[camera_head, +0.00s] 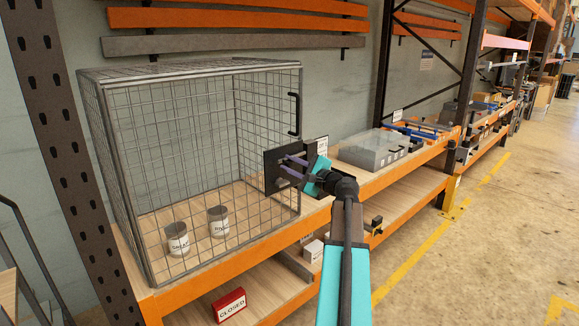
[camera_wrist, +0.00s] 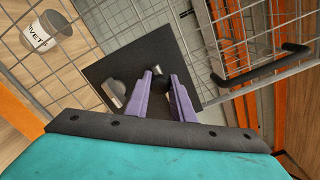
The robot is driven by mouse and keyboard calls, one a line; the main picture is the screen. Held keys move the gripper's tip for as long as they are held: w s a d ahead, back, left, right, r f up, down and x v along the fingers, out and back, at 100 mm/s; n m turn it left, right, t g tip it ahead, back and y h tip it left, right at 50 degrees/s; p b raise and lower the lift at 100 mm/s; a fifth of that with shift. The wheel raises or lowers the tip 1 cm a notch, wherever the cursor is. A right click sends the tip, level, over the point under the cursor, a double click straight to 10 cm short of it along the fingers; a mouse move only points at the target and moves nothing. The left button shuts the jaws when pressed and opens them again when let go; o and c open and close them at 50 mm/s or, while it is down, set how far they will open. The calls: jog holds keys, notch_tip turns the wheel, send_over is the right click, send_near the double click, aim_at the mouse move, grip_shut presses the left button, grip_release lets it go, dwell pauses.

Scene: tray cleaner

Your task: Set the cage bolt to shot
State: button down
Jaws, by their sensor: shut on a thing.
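The wire cage (camera_head: 165,72) stands on the shelf at the left. A black bolt plate (camera_head: 272,172) is at its front right edge, low down; it also shows in the wrist view (camera_wrist: 105,68). My gripper (camera_head: 284,163) reaches the plate from the right. In the wrist view its purple fingers (camera_wrist: 161,77) are closed around the dark knob of the cage bolt (camera_wrist: 160,69). A grey metal piece (camera_wrist: 114,94) lies on the plate left of the fingers. The fingers partly hide the bolt, and I cannot tell its position for sure.
A black handle (camera_head: 294,114) sits above the plate on the cage. Two labelled cans (camera_head: 178,240) stand inside. A grey lidded bin (camera_head: 372,151) is to the right. A red CLOSED sign (camera_head: 229,305) lies on the shelf below. The floor at right is clear.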

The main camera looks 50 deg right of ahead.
jog(key=shift+s+d+r+b, duration=0.1)
jog(key=shift+d+b, duration=0.3)
jog(key=shift+d, duration=1)
jog(key=shift+s+d+b, duration=0.1)
jog(key=shift+d+b, duration=0.3)
jog(key=shift+d, duration=0.95)
jog(key=c, duration=1.5)
grip_release()
jog(key=shift+d, duration=0.15)
jog(key=shift+c, duration=0.2)
jog(key=shift+a, duration=0.2)
jog(key=shift+s, duration=0.15)
jog(key=s+b, duration=0.3)
jog(key=s, duration=1)
jog(key=shift+s+a, duration=0.3)
jog(key=shift+a, duration=0.15)
